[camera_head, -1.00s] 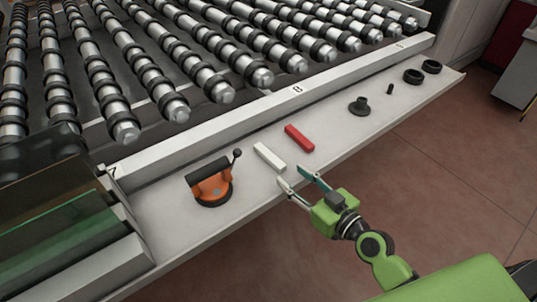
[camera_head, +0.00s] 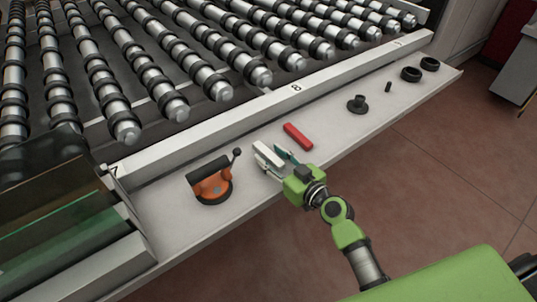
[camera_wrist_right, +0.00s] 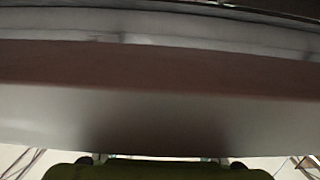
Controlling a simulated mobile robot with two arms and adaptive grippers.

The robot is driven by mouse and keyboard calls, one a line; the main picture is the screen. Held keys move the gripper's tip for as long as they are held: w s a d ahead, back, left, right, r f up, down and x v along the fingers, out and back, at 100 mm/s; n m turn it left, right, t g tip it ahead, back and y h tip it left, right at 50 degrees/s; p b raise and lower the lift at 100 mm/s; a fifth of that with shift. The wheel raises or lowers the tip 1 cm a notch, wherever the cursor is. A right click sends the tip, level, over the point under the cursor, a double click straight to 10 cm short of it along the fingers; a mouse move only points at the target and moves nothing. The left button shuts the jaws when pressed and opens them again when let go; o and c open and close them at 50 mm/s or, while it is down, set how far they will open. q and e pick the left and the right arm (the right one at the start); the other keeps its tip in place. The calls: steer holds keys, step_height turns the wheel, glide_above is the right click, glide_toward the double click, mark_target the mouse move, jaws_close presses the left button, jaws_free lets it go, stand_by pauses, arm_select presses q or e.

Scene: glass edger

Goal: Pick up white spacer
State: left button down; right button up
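The white spacer (camera_head: 266,152) is a short white bar lying on the pale ledge (camera_head: 335,135), between the orange suction lifter and a red bar. My right gripper (camera_head: 268,157) is at the spacer, with one finger on its left side and the teal-faced finger on its right side. The fingers look spread, with the near end of the spacer between them. Whether either finger touches it is too small to tell. The wrist view does not clearly show the spacer. My left gripper is out of view.
The red bar (camera_head: 298,136) lies close to the right of the spacer. The orange suction lifter (camera_head: 212,184) with a black handle stands to the left. A raised rail (camera_head: 215,123) and rollers are behind. Black parts (camera_head: 358,104) sit farther right along the ledge.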

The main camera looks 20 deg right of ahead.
steer(key=c, duration=1.1)
